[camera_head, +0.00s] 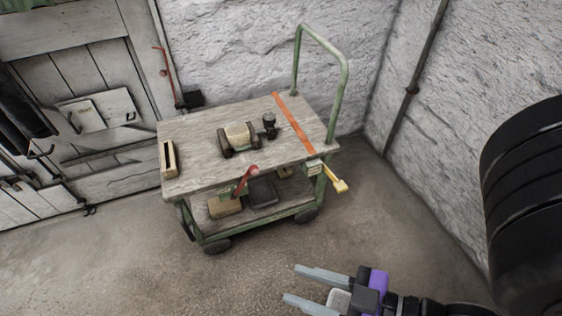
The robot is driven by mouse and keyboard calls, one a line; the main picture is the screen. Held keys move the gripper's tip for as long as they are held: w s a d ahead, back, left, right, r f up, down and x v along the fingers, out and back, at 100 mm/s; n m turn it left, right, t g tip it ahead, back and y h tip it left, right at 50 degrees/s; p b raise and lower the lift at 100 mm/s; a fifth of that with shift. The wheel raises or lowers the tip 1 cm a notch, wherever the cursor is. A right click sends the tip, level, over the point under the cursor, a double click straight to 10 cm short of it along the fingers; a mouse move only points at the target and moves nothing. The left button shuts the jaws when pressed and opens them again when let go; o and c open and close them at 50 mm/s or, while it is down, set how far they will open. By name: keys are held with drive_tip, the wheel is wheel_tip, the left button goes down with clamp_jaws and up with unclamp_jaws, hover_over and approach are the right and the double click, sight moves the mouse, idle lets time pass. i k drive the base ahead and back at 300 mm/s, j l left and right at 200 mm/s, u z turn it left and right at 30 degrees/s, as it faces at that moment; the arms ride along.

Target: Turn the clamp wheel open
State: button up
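A green-framed cart with a grey wooden top (195,143) stands against the wall. On its top, a pale block (238,135) sits between dark brown pieces (226,151). A small dark upright thing (269,124) with a round top stands to their right. At the front edge are a red-knobbed lever (244,181) and, at the right corner, a yellow handle (340,184). I cannot tell surely which part is the clamp wheel. My gripper (292,283) is open and empty over the floor, in front of the cart and apart from it.
An orange strip (294,124) crosses the cart top, and a green push handle (343,90) rises at its right end. A wooden box (169,159) is at the left edge. Boxes (225,207) sit on the lower shelf. Bare floor (400,235) lies to the right.

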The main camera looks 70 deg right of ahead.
sight(269, 118)
drive_tip(key=z, duration=1.1)
